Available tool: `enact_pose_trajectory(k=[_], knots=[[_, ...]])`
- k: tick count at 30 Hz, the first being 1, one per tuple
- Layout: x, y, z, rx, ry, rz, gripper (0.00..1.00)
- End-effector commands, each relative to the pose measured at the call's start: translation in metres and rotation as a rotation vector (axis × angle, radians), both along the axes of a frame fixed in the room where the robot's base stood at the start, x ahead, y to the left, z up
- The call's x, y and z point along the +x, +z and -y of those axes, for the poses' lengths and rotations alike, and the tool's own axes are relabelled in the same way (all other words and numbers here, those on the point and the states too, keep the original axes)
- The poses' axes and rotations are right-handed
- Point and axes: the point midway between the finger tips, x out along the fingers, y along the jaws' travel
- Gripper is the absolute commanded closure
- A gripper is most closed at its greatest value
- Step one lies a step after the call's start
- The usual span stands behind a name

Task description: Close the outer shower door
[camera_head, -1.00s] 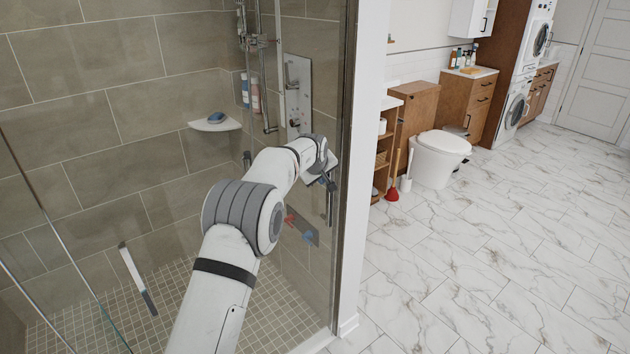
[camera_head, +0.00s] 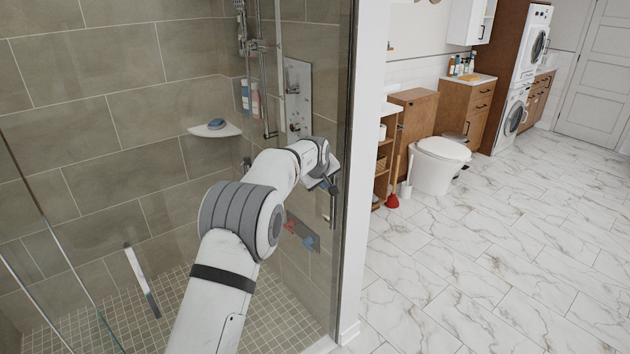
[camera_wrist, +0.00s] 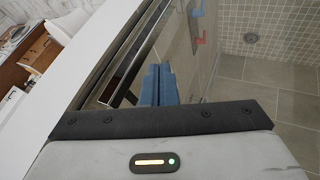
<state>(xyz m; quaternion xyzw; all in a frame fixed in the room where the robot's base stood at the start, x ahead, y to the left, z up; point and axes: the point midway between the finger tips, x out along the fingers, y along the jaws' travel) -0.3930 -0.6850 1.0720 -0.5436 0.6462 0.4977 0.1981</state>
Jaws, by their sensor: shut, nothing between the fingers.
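The shower's clear glass panels show in the head view. Slanted glass edges (camera_head: 75,265) cross the lower left, with a pale bar handle (camera_head: 142,280) beside them. At right, a dark metal frame (camera_head: 344,170) runs up along a white wall end. A dark upright bar (camera_head: 332,208) stands just left of that frame. My gripper (camera_head: 328,187) is at the top of this bar, close to the frame. In the wrist view its blue fingers (camera_wrist: 158,85) are together and empty, next to a dark metal strip (camera_wrist: 133,62). Whether they touch it I cannot tell.
Inside the tiled shower are a corner shelf (camera_head: 214,129) and a valve panel (camera_head: 298,95). Outside, right of the white wall end (camera_head: 365,150), are a toilet (camera_head: 437,165), a red plunger (camera_head: 392,200) and wooden cabinets (camera_head: 465,108). The marble floor (camera_head: 490,260) at right is clear.

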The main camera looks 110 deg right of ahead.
Motion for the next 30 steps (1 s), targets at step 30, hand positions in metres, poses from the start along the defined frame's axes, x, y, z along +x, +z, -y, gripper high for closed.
enact_pose_trajectory(k=[30], knots=[[0.047,0.077,-0.053,0.005,0.007,0.006,1.00]])
